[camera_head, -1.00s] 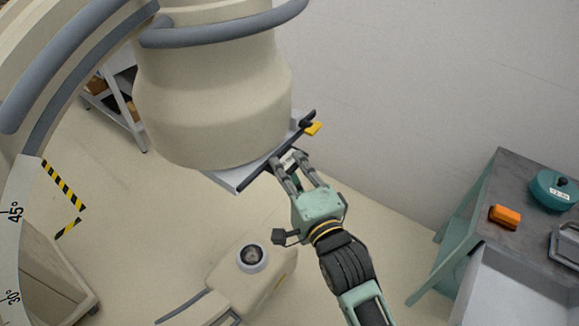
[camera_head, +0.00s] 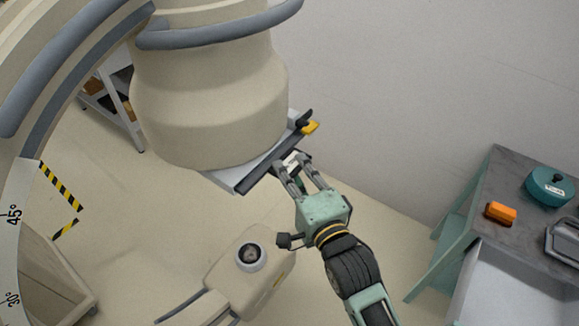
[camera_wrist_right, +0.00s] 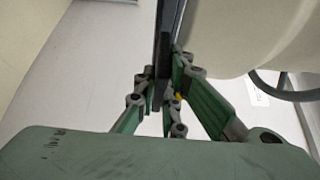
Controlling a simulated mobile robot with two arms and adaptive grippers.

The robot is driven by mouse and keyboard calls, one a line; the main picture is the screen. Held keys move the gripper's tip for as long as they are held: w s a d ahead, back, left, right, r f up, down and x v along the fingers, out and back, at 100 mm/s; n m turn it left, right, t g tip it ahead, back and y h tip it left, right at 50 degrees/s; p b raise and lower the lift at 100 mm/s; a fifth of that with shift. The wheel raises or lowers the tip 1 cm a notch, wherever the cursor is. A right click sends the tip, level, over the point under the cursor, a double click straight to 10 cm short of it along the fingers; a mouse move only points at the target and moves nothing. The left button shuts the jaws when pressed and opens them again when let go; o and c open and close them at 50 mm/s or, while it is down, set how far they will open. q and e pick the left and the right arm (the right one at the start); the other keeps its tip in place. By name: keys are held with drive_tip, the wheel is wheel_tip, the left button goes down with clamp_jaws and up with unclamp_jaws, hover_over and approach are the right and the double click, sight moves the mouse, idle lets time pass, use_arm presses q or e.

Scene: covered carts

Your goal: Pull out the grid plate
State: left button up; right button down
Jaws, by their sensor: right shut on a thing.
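The grid plate (camera_head: 292,160) is a thin dark plate with a pale patch at its edge. It sits at the slot of the pale holder (camera_head: 230,179) beneath the large beige cylindrical head (camera_head: 210,100). My right gripper (camera_head: 300,170) is shut on the plate's outer edge, reaching from the lower right. In the right wrist view a dark edge-on plate (camera_wrist_right: 166,40) stands between the fingers (camera_wrist_right: 165,92). The rest of the plate is hidden in the holder. My left gripper is not in view.
A yellow tab (camera_head: 311,127) sticks out at the holder's far end. A beige unit (camera_head: 225,280) is below. Floor between holder and cart is clear.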

drive_tip(key=s+d+p, duration=0.3)
drive_tip(key=s+d, duration=0.7)
drive_tip(key=d, duration=0.4)
drive_tip(key=shift+s+d, duration=0.35)
drive_tip(key=shift+d, duration=0.05)
idle(4.4)
drive_tip(key=shift+s+d, duration=0.15)
drive_tip(key=shift+s+d, duration=0.7)
drive_tip(key=shift+d, duration=0.3)
drive_tip(key=shift+s+d, duration=0.25)
drive_tip(key=shift+d, duration=0.05)
drive_tip(key=shift+s+d+p, duration=0.3)
drive_tip(key=shift+s+d, duration=0.1)
drive_tip(key=shift+d, duration=0.2)
